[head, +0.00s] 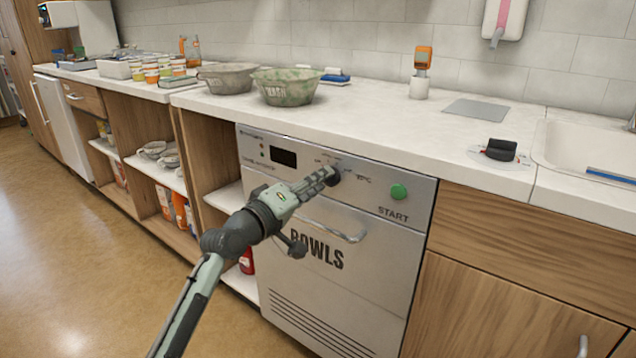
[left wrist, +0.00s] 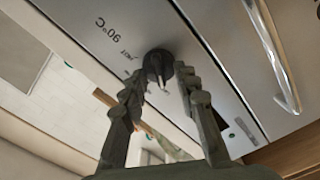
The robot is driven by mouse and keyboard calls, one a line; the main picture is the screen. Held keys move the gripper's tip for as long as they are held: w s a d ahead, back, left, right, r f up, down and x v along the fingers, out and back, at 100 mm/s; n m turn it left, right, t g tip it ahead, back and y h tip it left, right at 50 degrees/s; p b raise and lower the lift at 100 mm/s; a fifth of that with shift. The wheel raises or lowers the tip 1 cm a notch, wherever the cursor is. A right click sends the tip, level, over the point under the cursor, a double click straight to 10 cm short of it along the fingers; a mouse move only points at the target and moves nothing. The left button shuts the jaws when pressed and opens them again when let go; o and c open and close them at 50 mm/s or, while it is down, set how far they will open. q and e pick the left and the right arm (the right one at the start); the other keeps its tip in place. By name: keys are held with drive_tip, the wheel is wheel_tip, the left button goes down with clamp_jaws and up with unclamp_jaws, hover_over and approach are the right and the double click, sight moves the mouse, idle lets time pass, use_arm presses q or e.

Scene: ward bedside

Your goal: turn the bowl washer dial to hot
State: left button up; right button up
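The bowl washer (head: 330,270) is a silver front-panel machine lettered BOWLS, set under the counter. Its dark round dial (head: 334,176) sits on the upper panel between a black display and a green START button. The dial (left wrist: 158,64) also shows in the left wrist view, near printed marks including "90°C". My left gripper (head: 322,181) reaches the panel at the dial and partly covers it. In the wrist view its two fingers (left wrist: 160,80) stand apart, with the dial between or just beyond their tips; contact is unclear. My right gripper is out of view.
The washer's door handle (head: 335,232) juts out below the dial. On the counter above stand a green speckled bowl (head: 286,88), a grey bowl (head: 226,78), an orange-topped bottle (head: 421,75) and a black device (head: 499,150). Open shelves are at the left.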

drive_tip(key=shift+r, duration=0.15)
use_arm(q)
clamp_jaws()
drive_tip(key=shift+m, duration=0.3)
drive_tip(key=shift+s+d+m+p, duration=0.15)
drive_tip(key=shift+m+p, duration=1.7)
drive_tip(key=shift+m, duration=4.05)
drive_tip(key=shift+d+m+p, duration=0.15)
drive_tip(key=shift+m+p, duration=1.7)
drive_tip(key=shift+m, duration=4.05)
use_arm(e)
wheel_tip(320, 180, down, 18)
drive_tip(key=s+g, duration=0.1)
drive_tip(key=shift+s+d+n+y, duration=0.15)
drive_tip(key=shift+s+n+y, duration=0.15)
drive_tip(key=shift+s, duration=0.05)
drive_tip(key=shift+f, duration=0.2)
